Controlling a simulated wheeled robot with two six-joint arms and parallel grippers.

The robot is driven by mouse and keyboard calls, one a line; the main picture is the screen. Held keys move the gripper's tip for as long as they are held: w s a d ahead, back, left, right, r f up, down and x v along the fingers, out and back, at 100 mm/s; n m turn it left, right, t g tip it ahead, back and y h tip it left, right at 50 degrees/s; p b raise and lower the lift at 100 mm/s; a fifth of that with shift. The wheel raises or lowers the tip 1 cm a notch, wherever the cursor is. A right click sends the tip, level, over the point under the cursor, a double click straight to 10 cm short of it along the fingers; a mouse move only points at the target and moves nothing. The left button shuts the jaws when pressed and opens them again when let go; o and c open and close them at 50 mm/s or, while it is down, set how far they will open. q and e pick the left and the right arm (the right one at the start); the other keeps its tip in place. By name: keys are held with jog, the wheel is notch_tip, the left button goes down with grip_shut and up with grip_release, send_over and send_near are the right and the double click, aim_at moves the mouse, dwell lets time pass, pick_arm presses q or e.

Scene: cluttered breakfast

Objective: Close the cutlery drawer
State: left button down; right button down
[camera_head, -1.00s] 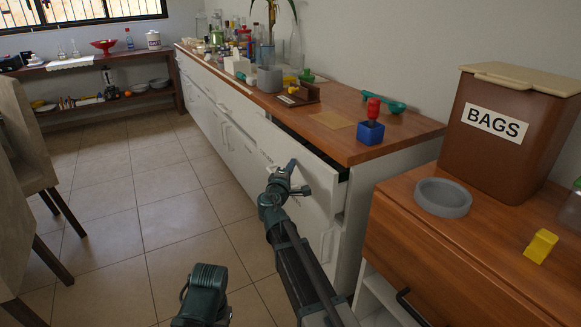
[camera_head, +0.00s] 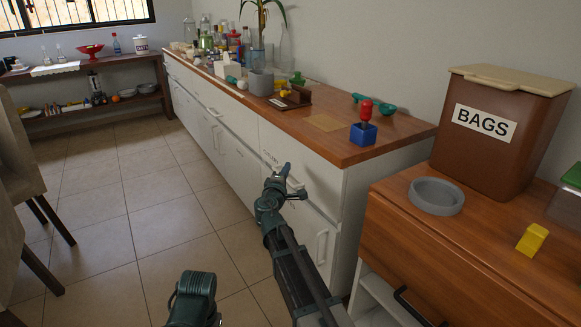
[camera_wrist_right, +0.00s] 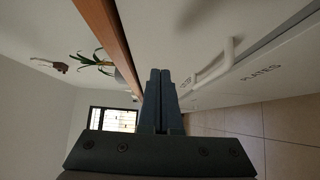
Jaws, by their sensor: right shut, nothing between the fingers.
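The cutlery drawer (camera_head: 300,156) is the white top drawer front at the near end of the long wooden counter. Its front looks flush with the cabinet, with no gap showing at the top. My right gripper (camera_head: 284,170) is shut and empty, at the drawer front beside its pale handle (camera_head: 296,184). In the right wrist view the shut fingers (camera_wrist_right: 160,76) lie alongside the white front, with the handle (camera_wrist_right: 216,62) to their right. Whether the fingertips touch the front I cannot tell.
A lower door with a "PLATES" label (camera_wrist_right: 260,72) is beside the drawer. A blue block with a red top (camera_head: 363,134) stands on the counter (camera_head: 400,135). A wooden side cabinet (camera_head: 450,255) stands close at right.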

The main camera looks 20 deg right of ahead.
jog(key=v, duration=0.8)
jog(key=shift+s, duration=0.25)
jog(key=shift+d, duration=0.1)
jog(key=s+a+f+m+g+y+p, duration=0.1)
jog(key=s+a+f+m+g+y, duration=0.15)
jog(key=s+a+f+g, duration=0.55)
jog(key=s+a+f+m+g+y, duration=0.25)
jog(key=s+f, duration=0.25)
jog(key=s, duration=0.7)
jog(key=s+a+f+m+g+y+p, duration=0.1)
jog(key=s+a+f+m+g+y, duration=0.15)
jog(key=s+a+f+g, duration=0.4)
jog(key=s+r+p, duration=0.2)
jog(key=r+p, duration=1.6)
jog(key=p, duration=0.1)
jog(key=s+r+t+p, duration=0.1)
jog(key=s+r+p, duration=0.1)
jog(key=r+p, duration=1.7)
jog(key=shift+d+r, duration=0.35)
jog(key=shift+d, duration=0.05)
